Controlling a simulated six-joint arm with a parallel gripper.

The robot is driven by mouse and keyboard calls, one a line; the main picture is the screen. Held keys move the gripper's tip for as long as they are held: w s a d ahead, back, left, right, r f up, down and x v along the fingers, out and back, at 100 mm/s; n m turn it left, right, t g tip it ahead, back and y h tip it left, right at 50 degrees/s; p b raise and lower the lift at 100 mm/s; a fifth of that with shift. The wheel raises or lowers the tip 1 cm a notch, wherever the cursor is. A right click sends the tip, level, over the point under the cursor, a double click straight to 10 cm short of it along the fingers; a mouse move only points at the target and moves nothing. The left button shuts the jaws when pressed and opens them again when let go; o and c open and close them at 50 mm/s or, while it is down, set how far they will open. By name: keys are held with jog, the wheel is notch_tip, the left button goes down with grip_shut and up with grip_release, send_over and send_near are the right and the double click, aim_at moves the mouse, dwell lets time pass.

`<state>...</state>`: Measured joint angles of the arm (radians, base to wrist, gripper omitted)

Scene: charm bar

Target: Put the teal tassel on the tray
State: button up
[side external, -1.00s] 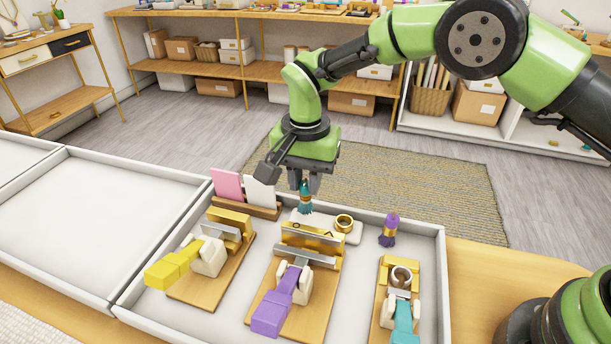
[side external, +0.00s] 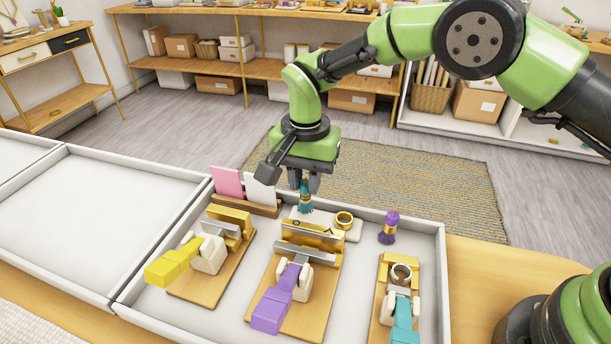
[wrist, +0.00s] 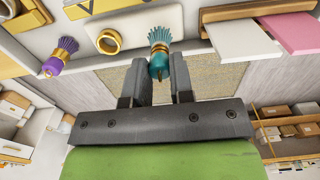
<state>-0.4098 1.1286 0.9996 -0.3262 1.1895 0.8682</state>
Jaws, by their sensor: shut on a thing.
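The teal tassel (side external: 305,201) has a gold band and hangs bristles down between the fingers of my gripper (side external: 305,184). It also shows in the wrist view (wrist: 159,50), where my gripper (wrist: 157,82) is shut on its upper end. In the side view the tassel is at the back edge of a small white slab (side external: 354,235) with a gold ring on it; I cannot tell if they touch. A large empty white-walled tray (side external: 95,225) lies to the left.
A gold ring (side external: 344,220) and a purple tassel (side external: 388,230) stand to the right. Pink and white cards (side external: 228,182) stand in a wooden holder on the left. Toggle clamps with yellow (side external: 172,267), purple (side external: 272,309) and teal (side external: 404,325) handles are in front.

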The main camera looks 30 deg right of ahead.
jog(key=shift+f, duration=0.8)
dwell(0.9)
jog(key=o, duration=0.9)
notch_tip(320, 180, up, 9)
jog(key=shift+r, duration=0.5)
